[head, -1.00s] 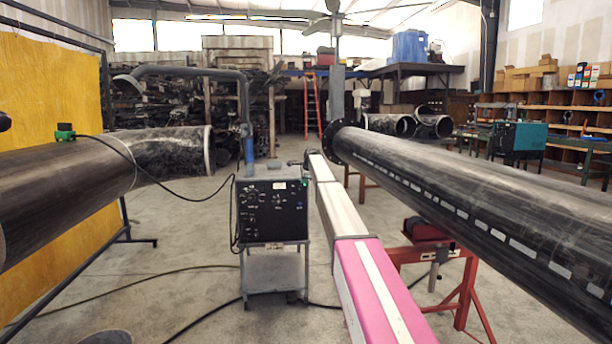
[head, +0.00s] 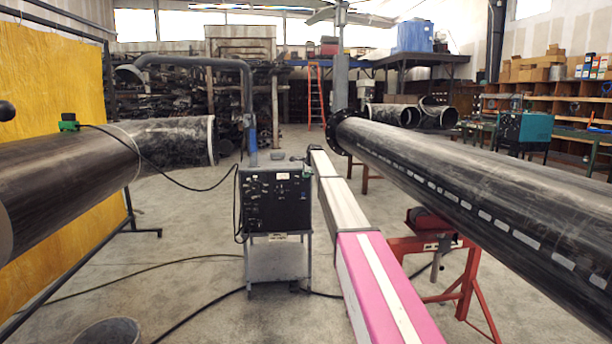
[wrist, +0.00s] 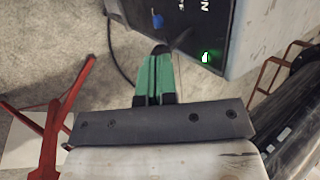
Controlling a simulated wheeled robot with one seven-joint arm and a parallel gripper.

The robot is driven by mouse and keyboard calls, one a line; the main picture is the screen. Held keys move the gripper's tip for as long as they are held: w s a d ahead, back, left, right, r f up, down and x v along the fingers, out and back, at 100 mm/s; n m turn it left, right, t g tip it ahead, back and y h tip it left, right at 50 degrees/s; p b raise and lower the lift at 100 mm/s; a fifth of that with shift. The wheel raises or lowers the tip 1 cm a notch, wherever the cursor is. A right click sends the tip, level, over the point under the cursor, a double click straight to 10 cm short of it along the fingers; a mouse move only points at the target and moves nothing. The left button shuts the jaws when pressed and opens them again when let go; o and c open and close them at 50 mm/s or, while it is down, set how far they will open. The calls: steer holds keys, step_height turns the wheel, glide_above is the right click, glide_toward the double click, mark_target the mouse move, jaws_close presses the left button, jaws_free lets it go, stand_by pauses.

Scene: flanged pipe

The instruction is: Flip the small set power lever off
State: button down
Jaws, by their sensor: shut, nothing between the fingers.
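The small power set (head: 277,203) is a grey box with a black control panel, standing on a cart in the middle of the head view. In the wrist view its dark panel (wrist: 195,22) shows at the top, with white lettering, a lit green light (wrist: 206,57) and a small blue part (wrist: 158,20) that may be the lever; I cannot tell its position. My gripper (wrist: 160,50) has green fingers, shut and empty, with dark tips close to the panel's lower edge. Whether they touch it I cannot tell.
A long flanged pipe (head: 470,185) on a red stand (head: 455,265) lies to the right of my arm. Another pipe (head: 70,180) with a cable is at left. A cable (head: 190,262) crosses the floor.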

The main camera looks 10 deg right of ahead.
steer(key=shift+s+f, duration=0.15)
step_height(320, 180, down, 6)
steer(key=s+t, duration=0.1)
steer(key=t, duration=0.5)
steer(key=shift+s+f+n+t, duration=0.2)
steer(key=shift+f+n+t, duration=0.05)
steer(key=shift+n+t, duration=0.15)
steer(key=shift+r, duration=0.1)
steer(key=shift+r, duration=0.65)
steer(key=shift+s, duration=0.15)
steer(key=v, duration=1.3)
steer(key=shift+s+d+f, duration=0.25)
steer(key=shift+s+d, duration=0.05)
steer(key=shift+s, duration=0.15)
